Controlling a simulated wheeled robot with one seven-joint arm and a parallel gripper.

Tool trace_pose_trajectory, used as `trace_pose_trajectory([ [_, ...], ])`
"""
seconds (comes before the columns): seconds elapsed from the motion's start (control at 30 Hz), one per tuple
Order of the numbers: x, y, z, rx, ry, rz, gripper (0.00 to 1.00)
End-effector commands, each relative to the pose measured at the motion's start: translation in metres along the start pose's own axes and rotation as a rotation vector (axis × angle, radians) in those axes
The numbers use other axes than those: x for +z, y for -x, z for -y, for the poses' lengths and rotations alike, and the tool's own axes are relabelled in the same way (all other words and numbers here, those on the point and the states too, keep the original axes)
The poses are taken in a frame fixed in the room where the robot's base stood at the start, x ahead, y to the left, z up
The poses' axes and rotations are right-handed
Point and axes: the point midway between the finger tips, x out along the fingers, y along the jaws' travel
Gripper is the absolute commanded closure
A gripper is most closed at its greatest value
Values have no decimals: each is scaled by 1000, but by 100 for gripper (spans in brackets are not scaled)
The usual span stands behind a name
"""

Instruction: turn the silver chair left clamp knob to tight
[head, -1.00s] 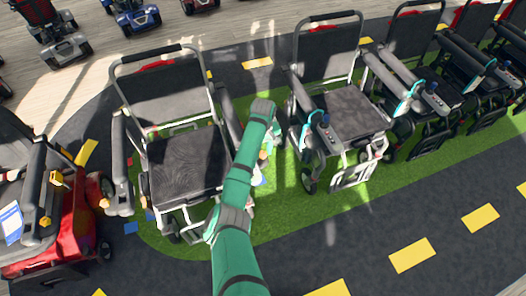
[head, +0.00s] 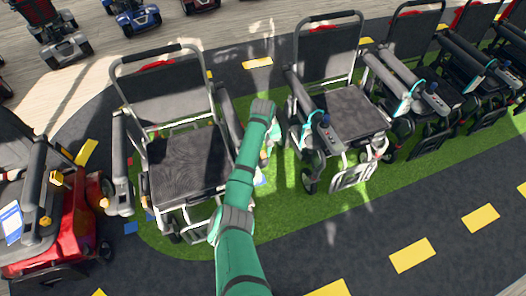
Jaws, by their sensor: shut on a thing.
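The silver chair (head: 188,160) is the silver-framed wheelchair with a dark seat at centre left. Its armrest on the picture's right (head: 230,118) runs beside my green arm. My gripper (head: 269,146) is at the far end of the arm, low beside that armrest, in the gap before the neighbouring chair. Only a small part of it shows past my wrist. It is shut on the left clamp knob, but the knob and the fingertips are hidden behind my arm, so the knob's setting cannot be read.
A second wheelchair (head: 345,110) with a joystick armrest stands close to the right of my gripper. More chairs stand further right. A red scooter (head: 65,235) is at the left. Green mat (head: 300,215) and dark floor in front are clear.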

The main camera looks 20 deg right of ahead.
Motion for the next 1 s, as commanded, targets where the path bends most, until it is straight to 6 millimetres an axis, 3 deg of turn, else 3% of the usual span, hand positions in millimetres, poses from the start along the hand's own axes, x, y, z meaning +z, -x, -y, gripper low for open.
trace_pose_trajectory([
  [1.0,-2,1,1,-1,-965,-5,96],
])
